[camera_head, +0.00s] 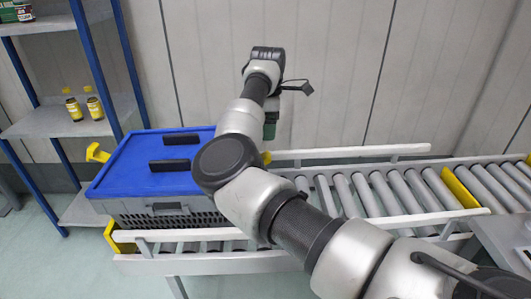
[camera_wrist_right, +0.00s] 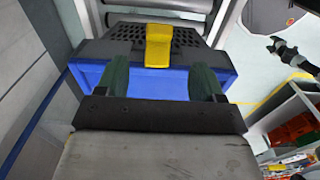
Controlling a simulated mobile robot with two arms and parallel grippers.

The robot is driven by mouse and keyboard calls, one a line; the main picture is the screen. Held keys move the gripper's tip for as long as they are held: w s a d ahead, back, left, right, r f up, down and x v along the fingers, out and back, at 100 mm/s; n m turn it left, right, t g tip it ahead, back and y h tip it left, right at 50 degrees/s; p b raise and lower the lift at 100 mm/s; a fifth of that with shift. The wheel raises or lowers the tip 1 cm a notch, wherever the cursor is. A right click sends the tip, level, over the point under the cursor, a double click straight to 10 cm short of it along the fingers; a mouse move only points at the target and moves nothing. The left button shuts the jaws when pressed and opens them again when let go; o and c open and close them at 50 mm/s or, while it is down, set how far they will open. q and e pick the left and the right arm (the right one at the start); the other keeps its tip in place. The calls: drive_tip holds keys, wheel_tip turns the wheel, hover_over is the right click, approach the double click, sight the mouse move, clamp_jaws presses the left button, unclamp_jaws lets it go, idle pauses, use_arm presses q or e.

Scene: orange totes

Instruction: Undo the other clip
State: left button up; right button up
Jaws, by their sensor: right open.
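The grey tote (camera_head: 168,219) with a blue lid (camera_head: 150,166) sits on the conveyor. Its left yellow clip (camera_head: 97,153) sticks outward, away from the lid. The other yellow clip (camera_head: 266,157) is at the right end, mostly hidden by my right arm. In the wrist view this clip (camera_wrist_right: 158,46) lies across the lid's edge against the tote's wall. My right gripper (camera_wrist_right: 161,82) is open, its dark green fingers on either side of the clip's line, seemingly short of it. A dark jointed part at the wrist view's right looks like my left gripper (camera_wrist_right: 292,52); its jaws are unclear.
The roller conveyor (camera_head: 395,195) runs right, with side rails and a yellow crossbar (camera_head: 459,188). A blue-posted shelf (camera_head: 60,122) with small bottles (camera_head: 83,106) stands at the left. Grey wall panels stand behind. Far shelving (camera_wrist_right: 290,125) shows in the wrist view.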

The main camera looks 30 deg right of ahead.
sight(268, 153)
wheel_tip(268, 153, down, 10)
drive_tip(key=shift+d+r+p, duration=0.1)
drive_tip(key=shift+r+p, duration=0.15)
drive_tip(key=shift+p, duration=0.15)
drive_tip(key=c, duration=0.9)
